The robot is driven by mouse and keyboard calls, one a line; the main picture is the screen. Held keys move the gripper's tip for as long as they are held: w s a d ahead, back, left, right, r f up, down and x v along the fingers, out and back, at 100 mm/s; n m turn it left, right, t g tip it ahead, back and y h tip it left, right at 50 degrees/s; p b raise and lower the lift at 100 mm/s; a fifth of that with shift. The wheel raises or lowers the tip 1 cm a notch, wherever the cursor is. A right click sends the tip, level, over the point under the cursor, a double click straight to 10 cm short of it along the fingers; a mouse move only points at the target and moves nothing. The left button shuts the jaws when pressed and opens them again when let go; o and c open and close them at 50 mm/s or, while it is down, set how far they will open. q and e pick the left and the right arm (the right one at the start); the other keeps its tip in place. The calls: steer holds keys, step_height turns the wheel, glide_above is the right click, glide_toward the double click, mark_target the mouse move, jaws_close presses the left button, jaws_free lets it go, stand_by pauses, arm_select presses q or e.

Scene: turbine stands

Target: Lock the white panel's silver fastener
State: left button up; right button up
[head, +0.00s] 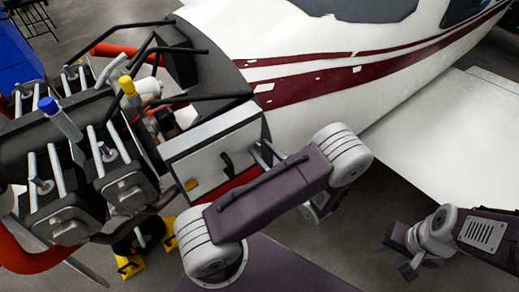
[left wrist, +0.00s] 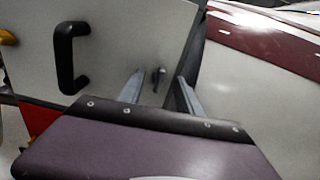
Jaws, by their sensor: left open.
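The white panel (head: 205,158) is on the side of the engine bay, in front of the aircraft's nose, with a black handle (head: 227,163) on it. In the left wrist view the panel (left wrist: 120,45) fills the upper left, and its handle (left wrist: 68,55) is left of my gripper. The small silver fastener (left wrist: 158,82) looks like an upright tab near the panel's right edge. My left gripper (left wrist: 160,76) is open, with one finger on each side of the fastener; contact cannot be told. In the head view my left gripper (head: 261,149) is at the panel's right end. My right gripper (head: 407,268) is low at the right, away from the panel.
The white fuselage (head: 310,110) with red stripes rises behind. A white wing (head: 440,130) is at the right. Yellow feet (head: 130,266) stand on the floor below.

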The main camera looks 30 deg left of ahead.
arm_select(q)
steer(key=v, duration=0.5)
stand_by(0.7)
